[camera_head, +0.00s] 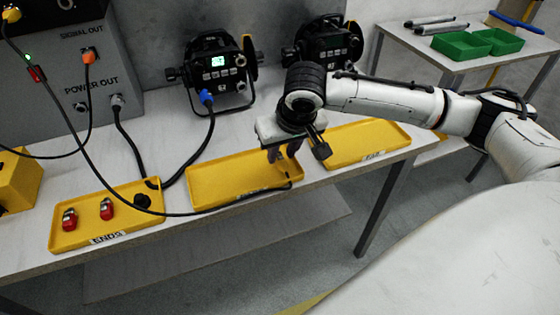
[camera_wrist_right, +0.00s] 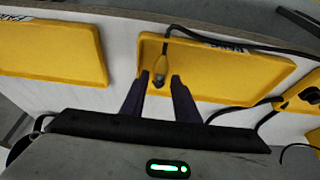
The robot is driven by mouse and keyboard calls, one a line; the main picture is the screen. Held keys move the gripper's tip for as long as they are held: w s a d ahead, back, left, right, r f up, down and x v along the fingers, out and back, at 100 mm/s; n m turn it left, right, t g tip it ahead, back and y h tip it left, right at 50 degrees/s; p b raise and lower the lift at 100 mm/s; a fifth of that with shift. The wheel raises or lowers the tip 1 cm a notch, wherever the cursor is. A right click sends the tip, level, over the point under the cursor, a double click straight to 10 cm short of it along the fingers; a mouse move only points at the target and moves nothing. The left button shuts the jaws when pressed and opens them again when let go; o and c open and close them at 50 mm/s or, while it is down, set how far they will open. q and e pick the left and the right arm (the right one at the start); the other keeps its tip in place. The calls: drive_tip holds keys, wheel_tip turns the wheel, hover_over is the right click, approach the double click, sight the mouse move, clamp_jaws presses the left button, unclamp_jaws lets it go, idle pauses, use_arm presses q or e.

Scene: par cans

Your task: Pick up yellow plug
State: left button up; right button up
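My right gripper (camera_head: 281,153) points down over the middle yellow tray (camera_head: 222,182). In the right wrist view its fingers (camera_wrist_right: 160,84) are apart, with nothing between them in contact that I can see. In the head view, a yellow plug (camera_head: 12,15) is at the top left, on the grey power box (camera_head: 60,50). My left gripper is not in view.
Two stage lights (camera_head: 217,68) stand behind the trays. A left yellow tray (camera_head: 75,238) holds red plugs (camera_head: 106,209); a right yellow tray (camera_head: 350,150) looks empty. A long black cable (camera_head: 215,207) runs across the front. Green bins (camera_head: 461,45) stand on a back table.

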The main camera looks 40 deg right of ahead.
sight(281, 160)
drive_tip(key=shift+w+f, duration=0.2)
drive_tip(key=shift+f, duration=0.35)
clamp_jaws()
wheel_tip(281, 160, up, 10)
drive_tip(key=p, duration=0.1)
